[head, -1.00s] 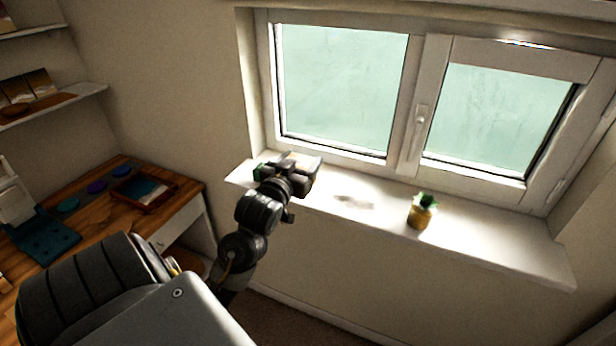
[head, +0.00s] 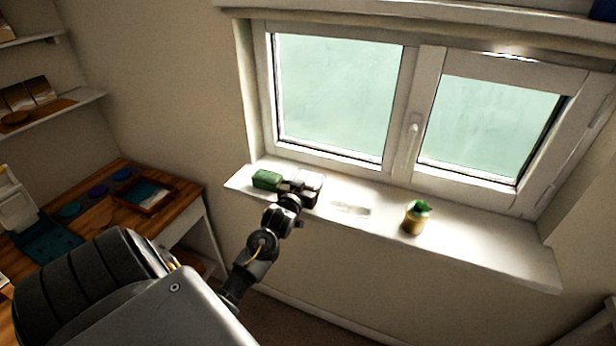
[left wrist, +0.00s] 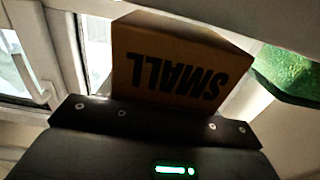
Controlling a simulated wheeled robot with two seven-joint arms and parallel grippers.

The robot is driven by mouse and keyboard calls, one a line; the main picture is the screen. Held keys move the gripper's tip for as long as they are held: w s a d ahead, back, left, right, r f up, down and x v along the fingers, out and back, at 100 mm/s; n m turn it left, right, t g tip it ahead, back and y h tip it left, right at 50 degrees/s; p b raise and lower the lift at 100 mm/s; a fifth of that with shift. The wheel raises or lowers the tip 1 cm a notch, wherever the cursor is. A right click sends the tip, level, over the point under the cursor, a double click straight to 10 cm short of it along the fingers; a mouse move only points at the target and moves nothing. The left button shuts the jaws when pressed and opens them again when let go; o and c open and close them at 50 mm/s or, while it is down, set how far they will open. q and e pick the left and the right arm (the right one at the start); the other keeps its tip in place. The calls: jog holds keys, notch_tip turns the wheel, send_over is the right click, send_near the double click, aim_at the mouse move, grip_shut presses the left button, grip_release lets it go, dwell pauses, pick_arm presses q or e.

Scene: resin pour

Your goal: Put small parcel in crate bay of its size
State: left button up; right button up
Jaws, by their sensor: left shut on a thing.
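The small parcel (left wrist: 170,65) is a brown cardboard box with "SMALL" printed on it, upside down in the left wrist view. My left gripper (head: 298,190) is shut on it at the windowsill (head: 480,250). In the head view the parcel (head: 309,181) looks pale in the sunlight, partly hidden by the gripper. I cannot tell whether it touches the sill. No crate with marked bays can be made out. My right gripper is not in view.
A green box (head: 266,179) lies on the sill just left of the gripper. A yellow pot with a green plant (head: 416,217) stands to the right. A wooden desk (head: 120,215) with a tray (head: 146,193) is at the left.

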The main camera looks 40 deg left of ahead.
pick_arm(q)
jog(key=shift+f, duration=0.2)
jog(key=shift+f, duration=0.2)
jog(key=o, duration=1.1)
jog(key=shift+o, duration=0.2)
jog(key=b+v, duration=0.3)
jog(key=v, duration=0.9)
jog(key=shift+r, duration=0.1)
